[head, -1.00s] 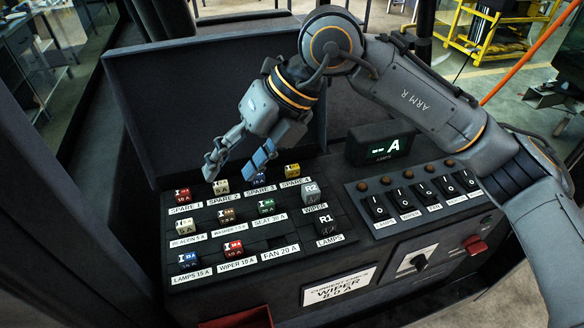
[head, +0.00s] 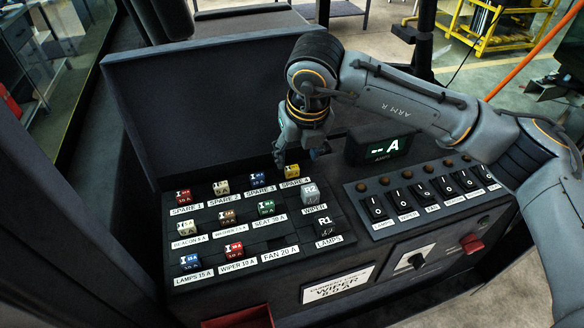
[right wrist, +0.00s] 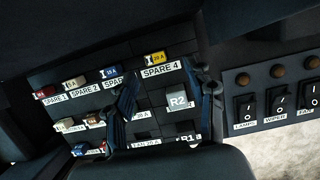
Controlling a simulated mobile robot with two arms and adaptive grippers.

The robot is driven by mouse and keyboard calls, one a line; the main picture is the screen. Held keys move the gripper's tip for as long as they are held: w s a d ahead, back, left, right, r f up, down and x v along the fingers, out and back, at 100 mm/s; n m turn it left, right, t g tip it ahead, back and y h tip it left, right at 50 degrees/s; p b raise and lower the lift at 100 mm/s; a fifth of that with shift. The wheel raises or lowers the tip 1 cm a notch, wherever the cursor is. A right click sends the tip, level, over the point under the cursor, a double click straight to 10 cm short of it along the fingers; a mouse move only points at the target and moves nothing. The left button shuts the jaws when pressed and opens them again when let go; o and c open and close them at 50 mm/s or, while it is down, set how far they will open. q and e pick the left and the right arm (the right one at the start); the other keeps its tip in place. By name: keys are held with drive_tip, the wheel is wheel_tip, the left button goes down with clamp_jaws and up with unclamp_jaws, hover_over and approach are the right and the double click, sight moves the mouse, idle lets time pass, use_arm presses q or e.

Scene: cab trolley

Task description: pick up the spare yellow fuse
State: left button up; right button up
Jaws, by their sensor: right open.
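The yellow fuse (head: 292,171) sits upright in the SPARE 4 slot, at the right end of the fuse panel's back row. It also shows in the right wrist view (right wrist: 154,57), marked 20 A. My right gripper (head: 299,157) is open and empty, pointing down just above and behind the yellow fuse in the head view. In the right wrist view its two fingers (right wrist: 167,85) stand apart, with the yellow fuse beyond them, between their lines. I see no contact with it. My left gripper is not in view.
Blue (head: 257,180), white (head: 221,187) and red (head: 183,195) spare fuses share the back row. The grey R2 relay (head: 310,192) stands close in front of the yellow fuse. A display (head: 380,148) and switches (head: 420,193) are to the right. A raised lid (head: 215,100) stands behind.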

sight(292, 168)
drive_tip(key=p+x, duration=0.3)
drive_tip(key=x, duration=0.1)
drive_tip(key=shift+w+a+f, duration=0.1)
drive_tip(key=shift+a, duration=0.3)
drive_tip(key=shift+f, duration=0.25)
drive_tip(key=c, duration=0.9)
